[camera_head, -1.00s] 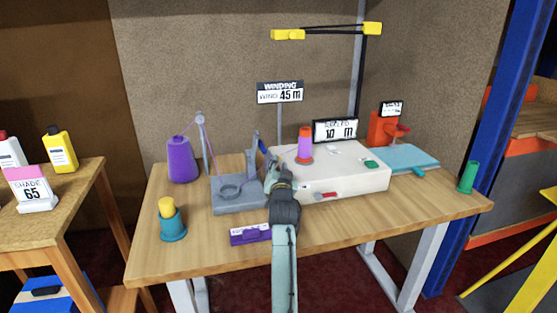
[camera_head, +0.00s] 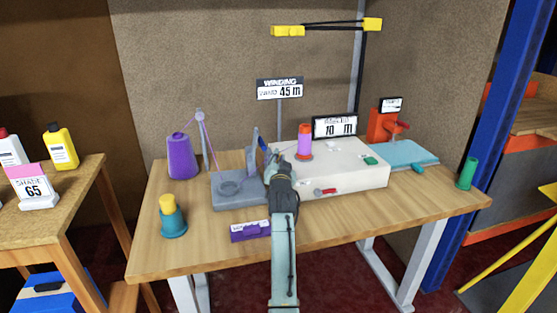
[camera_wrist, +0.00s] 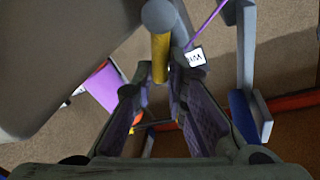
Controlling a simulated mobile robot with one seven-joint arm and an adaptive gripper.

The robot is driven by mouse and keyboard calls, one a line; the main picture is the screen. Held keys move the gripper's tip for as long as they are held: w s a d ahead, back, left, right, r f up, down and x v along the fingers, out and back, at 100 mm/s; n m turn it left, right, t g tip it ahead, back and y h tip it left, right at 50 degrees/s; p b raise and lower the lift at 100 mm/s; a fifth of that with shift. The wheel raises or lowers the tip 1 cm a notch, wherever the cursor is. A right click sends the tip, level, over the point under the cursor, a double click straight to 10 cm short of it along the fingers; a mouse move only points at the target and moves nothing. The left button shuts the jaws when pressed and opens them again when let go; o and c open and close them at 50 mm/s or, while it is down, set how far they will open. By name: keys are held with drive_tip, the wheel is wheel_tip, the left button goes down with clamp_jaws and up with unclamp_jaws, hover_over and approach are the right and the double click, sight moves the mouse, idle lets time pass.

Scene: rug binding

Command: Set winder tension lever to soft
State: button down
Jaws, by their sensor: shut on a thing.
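The winder is on the wooden table, with a grey base (camera_head: 232,193) beside a white housing (camera_head: 345,178). My gripper (camera_head: 271,158) is at the seam between them, by a grey post with a blue part. In the wrist view my gripper (camera_wrist: 158,88) is shut on a yellow lever (camera_wrist: 160,62) with a round grey knob (camera_wrist: 158,15). The lever stands between the fingertips. A small white label (camera_wrist: 195,57) lies just right of it, too small to read surely. In the head view my gripper and wrist hide the lever.
A purple yarn cone (camera_head: 182,157) stands at the left, its yarn running over a guide. A teal pot (camera_head: 172,219) and a purple-fronted tag (camera_head: 250,232) are near the front. The front right tabletop is clear.

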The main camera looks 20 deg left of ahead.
idle(0.4)
drive_tip(key=a+n+b, duration=0.1)
drive_tip(key=n+b, duration=0.1)
drive_tip(key=n, duration=0.1)
drive_tip(key=s+a+n+y+b, duration=0.1)
drive_tip(key=n+b, duration=0.2)
drive_tip(key=n, duration=0.1)
drive_tip(key=s+a+n+t+y+b, duration=0.1)
drive_tip(key=n+b, duration=0.1)
drive_tip(key=n, duration=0.1)
drive_tip(key=shift+a+f, duration=0.1)
drive_tip(key=shift+f, duration=0.1)
drive_tip(key=shift+s+a+f+n+y+b, duration=0.15)
drive_tip(key=shift+n+b, duration=0.1)
drive_tip(key=shift+n, duration=0.4)
drive_tip(key=shift+s+a+n+y+b, duration=0.1)
drive_tip(key=shift+a+n+y+b, duration=0.1)
drive_tip(key=shift+n, duration=0.4)
drive_tip(key=shift+s+a+f+n+y+b, duration=0.15)
drive_tip(key=shift+n+b, duration=0.1)
drive_tip(key=shift+n, duration=0.4)
drive_tip(key=shift+r, duration=0.1)
drive_tip(key=c, duration=1.9)
unclamp_jaws()
